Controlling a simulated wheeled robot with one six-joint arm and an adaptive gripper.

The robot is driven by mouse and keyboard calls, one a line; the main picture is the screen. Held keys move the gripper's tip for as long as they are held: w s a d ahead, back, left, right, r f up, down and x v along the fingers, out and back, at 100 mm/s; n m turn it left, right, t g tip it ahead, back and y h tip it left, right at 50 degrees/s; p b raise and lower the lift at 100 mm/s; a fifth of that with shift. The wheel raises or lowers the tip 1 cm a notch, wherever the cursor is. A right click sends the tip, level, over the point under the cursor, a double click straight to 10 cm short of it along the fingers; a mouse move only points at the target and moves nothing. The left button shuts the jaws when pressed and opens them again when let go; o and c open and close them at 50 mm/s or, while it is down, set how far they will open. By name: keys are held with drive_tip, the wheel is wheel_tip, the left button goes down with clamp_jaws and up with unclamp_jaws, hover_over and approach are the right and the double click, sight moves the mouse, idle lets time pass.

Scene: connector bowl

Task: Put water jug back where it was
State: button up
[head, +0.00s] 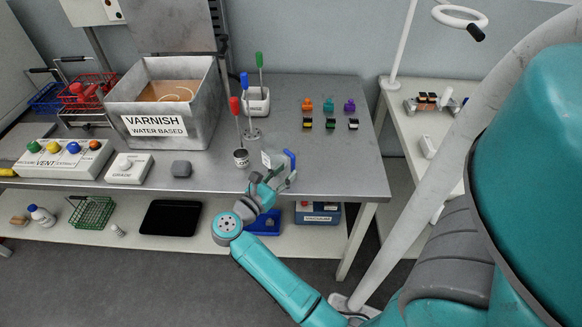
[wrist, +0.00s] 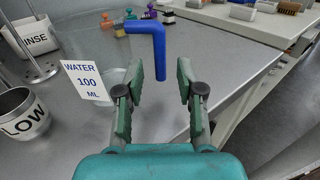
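The water jug is a clear container with a white label reading "WATER 100 ML" (wrist: 86,82) and a blue handle (wrist: 155,45). In the head view the jug (head: 267,159) is at the table's front edge, right of the small LOW cup (head: 241,158). My gripper (wrist: 160,76) is open, its fingers pointing at the handle. The handle's lower end shows between the fingertips, with a gap on each side; I cannot tell how deep it sits between them. In the head view my gripper (head: 272,182) is just in front of the jug. The clear body is hard to make out.
The RINSE container (head: 257,101) and a metal stand (head: 253,135) are behind the jug. Several small coloured connectors (head: 329,106) stand at the back right. The grey varnish tank (head: 185,105) is on the left. The metal tabletop (head: 340,165) right of the jug is clear.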

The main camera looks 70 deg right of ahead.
drive_tip(key=v, duration=0.8)
drive_tip(key=s+a+r+n+t+y, duration=0.15)
drive_tip(key=s+a+n+t, duration=0.25)
drive_tip(key=n+t, duration=0.55)
drive_tip(key=s+a+r+n+t+y, duration=0.1)
drive_tip(key=s+a+r+n+t, duration=0.35)
drive_tip(key=n, duration=0.85)
drive_tip(key=s+a+r+n+t+y, duration=0.15)
drive_tip(key=a+n+t, duration=0.35)
drive_tip(key=n+t, duration=0.55)
drive_tip(key=s+a+f+n+g+y, duration=0.2)
drive_tip(key=s+a+n+y, duration=0.3)
drive_tip(key=n, duration=0.6)
drive_tip(key=s+a+f+n+g+y, duration=0.3)
drive_tip(key=s+a+n+y, duration=0.3)
drive_tip(key=n, duration=0.6)
drive_tip(key=s+f+y, duration=0.1)
drive_tip(key=s+y, duration=0.1)
drive_tip(key=shift+s+f+n+g+y, duration=0.3)
drive_tip(key=shift+f+g, duration=0.05)
drive_tip(key=shift+f, duration=0.05)
